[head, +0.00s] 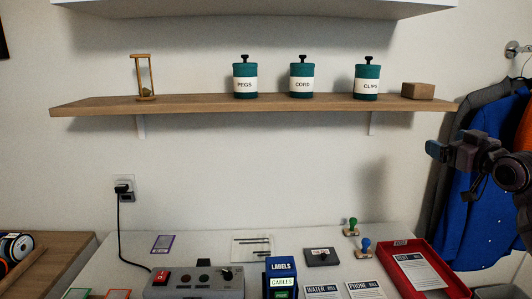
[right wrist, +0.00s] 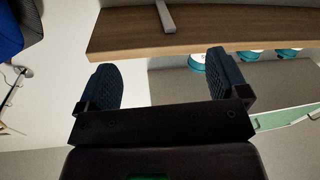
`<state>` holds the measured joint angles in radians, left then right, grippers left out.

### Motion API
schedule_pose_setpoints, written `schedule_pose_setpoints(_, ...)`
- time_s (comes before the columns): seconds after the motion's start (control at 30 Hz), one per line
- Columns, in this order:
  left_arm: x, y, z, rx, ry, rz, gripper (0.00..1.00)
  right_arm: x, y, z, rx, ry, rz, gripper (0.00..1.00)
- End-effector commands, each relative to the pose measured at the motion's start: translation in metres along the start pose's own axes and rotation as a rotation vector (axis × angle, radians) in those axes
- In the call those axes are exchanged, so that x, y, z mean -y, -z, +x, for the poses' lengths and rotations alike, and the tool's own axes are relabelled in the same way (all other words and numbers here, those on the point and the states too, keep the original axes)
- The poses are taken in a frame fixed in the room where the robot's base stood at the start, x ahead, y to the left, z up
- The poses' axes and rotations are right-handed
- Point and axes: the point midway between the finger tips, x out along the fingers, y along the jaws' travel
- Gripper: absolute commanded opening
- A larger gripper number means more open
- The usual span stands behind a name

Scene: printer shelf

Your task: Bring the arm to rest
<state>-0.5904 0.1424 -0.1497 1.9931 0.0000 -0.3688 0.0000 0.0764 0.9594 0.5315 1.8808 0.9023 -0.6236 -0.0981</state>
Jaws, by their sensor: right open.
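My right gripper (head: 449,150) is at the right of the head view, in front of the hanging clothes and below the right end of the wooden shelf. In the right wrist view my right gripper (right wrist: 160,90) has its two dark fingers wide apart, with nothing between them. It is open and empty, and touches nothing that I can see. My left gripper is not in view.
A wooden shelf (head: 200,104) holds an hourglass (head: 145,78), three teal canisters (head: 302,78) and a wooden block (head: 418,91). Below, a white table (head: 215,245) carries a grey device (head: 180,285), stamps (head: 352,227), papers and a red tray (head: 450,283). Clothes (head: 485,220) hang at right.

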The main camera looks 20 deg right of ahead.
Motion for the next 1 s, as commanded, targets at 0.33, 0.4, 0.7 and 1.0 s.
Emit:
schedule_pose_setpoints(0.33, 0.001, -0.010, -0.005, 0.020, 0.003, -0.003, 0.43, 0.104, -0.193, -0.022, 0.167, -0.008, -0.112, 0.93)
schedule_pose_setpoints(0.4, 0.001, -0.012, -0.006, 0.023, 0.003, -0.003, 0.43, 0.130, -0.225, -0.035, 0.196, 0.006, -0.126, 0.93)
schedule_pose_setpoints(0.7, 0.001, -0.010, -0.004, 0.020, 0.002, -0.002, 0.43, 0.252, -0.338, -0.114, 0.322, 0.090, -0.136, 0.93)
schedule_pose_setpoints(1.0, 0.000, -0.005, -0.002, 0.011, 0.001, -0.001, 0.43, 0.374, -0.403, -0.216, 0.481, 0.169, -0.009, 0.93)
